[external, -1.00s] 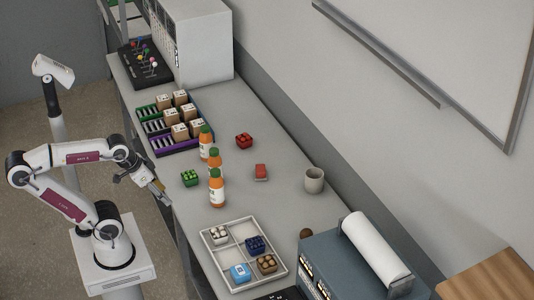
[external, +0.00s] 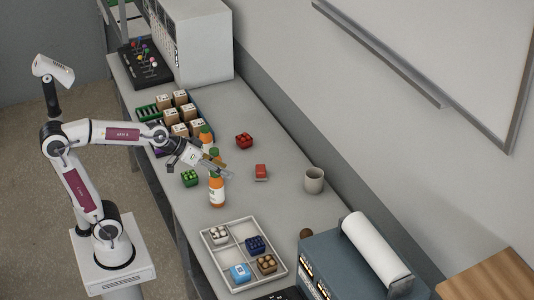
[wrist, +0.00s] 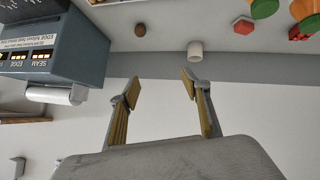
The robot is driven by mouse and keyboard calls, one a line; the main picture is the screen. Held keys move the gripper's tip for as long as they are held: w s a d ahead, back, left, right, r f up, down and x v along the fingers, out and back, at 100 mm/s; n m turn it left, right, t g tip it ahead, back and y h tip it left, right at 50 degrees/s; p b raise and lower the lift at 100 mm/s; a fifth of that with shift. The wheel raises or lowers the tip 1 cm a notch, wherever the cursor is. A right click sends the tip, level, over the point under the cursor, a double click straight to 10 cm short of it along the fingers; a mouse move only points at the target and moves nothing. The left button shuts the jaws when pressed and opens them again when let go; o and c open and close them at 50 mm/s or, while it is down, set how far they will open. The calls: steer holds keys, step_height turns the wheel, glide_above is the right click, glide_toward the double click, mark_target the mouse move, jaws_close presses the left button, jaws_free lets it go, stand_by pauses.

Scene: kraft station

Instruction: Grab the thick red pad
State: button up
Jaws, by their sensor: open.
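The thick red pad (external: 261,170) lies on the grey table, with a pale edge along its near side. In the wrist view the red pad (wrist: 243,26) shows near the top, right of the white mug. My gripper (external: 230,172) is over the table, left of the pad and above the orange bottles. The wrist view shows my gripper (wrist: 160,86) open, its two yellow-lined fingers apart with nothing between them. The pad is outside the fingers.
A red studded block (external: 244,140) lies behind the pad, and a green one (external: 190,178) lies to the left. A mug (external: 314,181) stands right. A divided tray (external: 238,262) sits in front.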

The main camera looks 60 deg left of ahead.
steer(key=w+a+f+n+t+y, duration=0.1)
steer(key=w+a+n+t+y, duration=0.2)
steer(key=w, duration=0.9)
steer(key=w+a+f+n+y, duration=0.1)
steer(key=w+a+n+y, duration=0.2)
steer(key=w, duration=1)
steer(key=n+g+y, duration=0.7)
steer(key=y, duration=0.2)
glide_toward(261, 165)
steer(key=shift+w+a+r, duration=0.15)
steer(key=shift+w+a, duration=0.25)
steer(key=shift+w, duration=0.2)
steer(key=shift+w+a+r, duration=0.15)
steer(key=shift+w+a, duration=0.2)
steer(key=shift+w, duration=0.2)
steer(key=shift+s+a+f+g, duration=0.15)
steer(key=shift+s+f+g, duration=0.25)
steer(key=shift+f+g, duration=0.15)
steer(key=shift+x, duration=1.3)
